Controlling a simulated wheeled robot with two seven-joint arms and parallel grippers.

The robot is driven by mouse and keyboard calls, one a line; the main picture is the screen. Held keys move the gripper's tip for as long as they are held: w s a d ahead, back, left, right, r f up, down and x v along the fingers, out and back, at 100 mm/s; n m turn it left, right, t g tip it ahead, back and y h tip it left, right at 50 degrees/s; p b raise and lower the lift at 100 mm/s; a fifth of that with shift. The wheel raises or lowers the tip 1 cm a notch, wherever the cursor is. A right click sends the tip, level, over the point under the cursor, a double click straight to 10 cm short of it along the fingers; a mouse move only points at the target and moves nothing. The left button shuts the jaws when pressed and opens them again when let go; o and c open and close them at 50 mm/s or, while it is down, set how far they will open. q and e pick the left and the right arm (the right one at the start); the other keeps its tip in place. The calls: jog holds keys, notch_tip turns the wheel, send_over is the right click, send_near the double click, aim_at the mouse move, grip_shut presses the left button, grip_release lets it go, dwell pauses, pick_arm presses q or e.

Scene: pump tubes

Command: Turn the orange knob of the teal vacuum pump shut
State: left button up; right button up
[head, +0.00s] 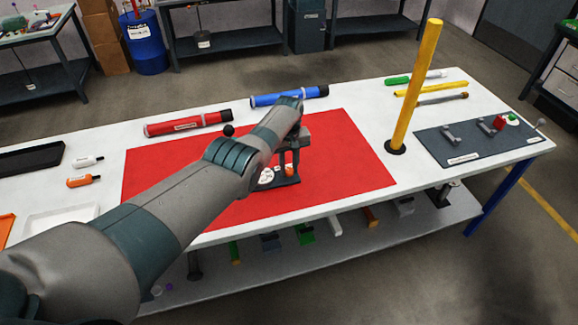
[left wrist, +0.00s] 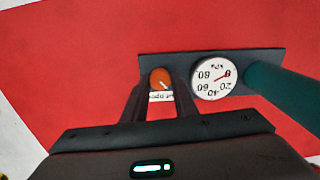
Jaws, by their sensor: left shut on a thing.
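The orange knob (left wrist: 160,75) sits on the dark plate (left wrist: 268,60) of the vacuum pump, above a white label that is partly covered. My left gripper (left wrist: 160,88) is shut on the knob, with one finger on each side. A short pale mark on the knob points down and right. The white round gauge (left wrist: 215,78) is right of the knob, and the teal pump cylinder (left wrist: 290,95) is further right. In the head view the knob (head: 290,170) and gauge (head: 266,176) show below my left gripper (head: 288,160); my arm hides most of the pump. My right gripper is out of view.
The pump stands on a red mat (head: 340,150) on a white table. A red tube (head: 188,124) and a blue tube (head: 290,96) lie behind it. A yellow post (head: 415,90) stands upright to the right. A dark board (head: 470,150) with fittings lies at the right end.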

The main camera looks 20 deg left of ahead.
aim_at(289, 170)
pick_arm(q)
jog(key=shift+n, duration=0.6)
jog(key=o, duration=1.1)
jog(key=shift+r, duration=0.15)
jog(key=shift+r+p, duration=0.4)
jog(key=shift+r, duration=0.15)
notch_tip(289, 170, up, 4)
jog(key=shift+r+p, duration=0.1)
jog(key=shift+p, duration=0.5)
notch_tip(289, 170, up, 12)
jog(key=shift+f+b, duration=0.1)
jog(key=shift+b, duration=1.1)
